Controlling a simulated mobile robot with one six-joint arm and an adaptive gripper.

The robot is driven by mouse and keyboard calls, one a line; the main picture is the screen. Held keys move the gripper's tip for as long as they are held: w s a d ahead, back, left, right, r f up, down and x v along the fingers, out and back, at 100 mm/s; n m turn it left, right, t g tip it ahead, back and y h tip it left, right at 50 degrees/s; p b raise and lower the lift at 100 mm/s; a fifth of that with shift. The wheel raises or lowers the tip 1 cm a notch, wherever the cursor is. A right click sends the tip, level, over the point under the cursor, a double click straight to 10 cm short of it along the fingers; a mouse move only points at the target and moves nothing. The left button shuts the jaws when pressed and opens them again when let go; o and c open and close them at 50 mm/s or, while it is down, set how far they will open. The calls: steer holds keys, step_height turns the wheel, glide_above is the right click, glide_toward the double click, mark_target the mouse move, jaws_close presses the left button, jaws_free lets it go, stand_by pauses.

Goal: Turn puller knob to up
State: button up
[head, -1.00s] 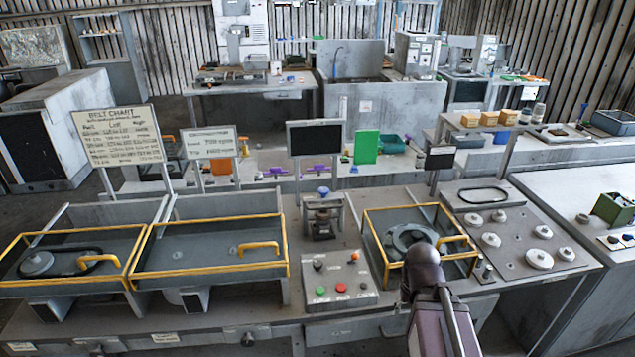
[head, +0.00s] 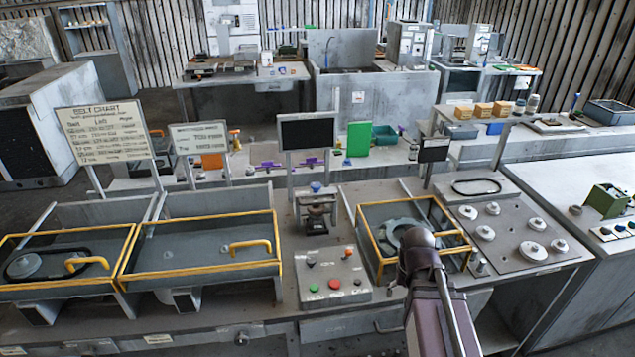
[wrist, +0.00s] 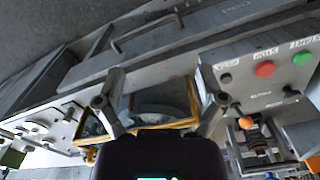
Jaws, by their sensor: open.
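A sloped grey control box (head: 334,292) stands in the middle of the bench. It bears a green button (head: 314,287), a red button (head: 334,283) and a small dark button (head: 357,281). A black knob (head: 311,262) is at its upper left, and an orange-tipped control (head: 348,251) is at its upper right. The black knob also shows in the wrist view (wrist: 290,92). My gripper (wrist: 161,100) is open and empty, over the yellow-framed bay beside the box. My arm hides its fingers in the head view.
The right yellow-framed bay (head: 368,222) stands right of the box, and a larger framed bay (head: 280,240) stands left. A small press-like device (head: 317,212) is behind the box. A black screen (head: 307,133) rises behind it. A plate with several white pulleys (head: 492,209) is at right.

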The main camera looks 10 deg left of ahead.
steer(key=w+a+r+m+p, duration=0.3)
steer(key=w+a+m, duration=0.1)
steer(key=w, duration=0.3)
steer(key=w+a+r+m+p, duration=0.3)
steer(key=w+r+m+p, duration=0.1)
steer(key=w, duration=0.4)
steer(key=w+a+r+m+p, duration=0.3)
steer(key=w+a+m, duration=0.1)
steer(key=w, duration=0.3)
step_height(320, 180, up, 10)
steer(key=m+p, duration=0.9)
steer(key=m, duration=0.4)
glide_above(316, 184)
steer(key=shift+f, duration=0.2)
steer(key=shift+f, duration=0.2)
step_height(316, 184, down, 13)
steer(key=b, duration=1.3)
steer(key=shift+f+b, duration=0.2)
steer(key=shift+b, duration=0.15)
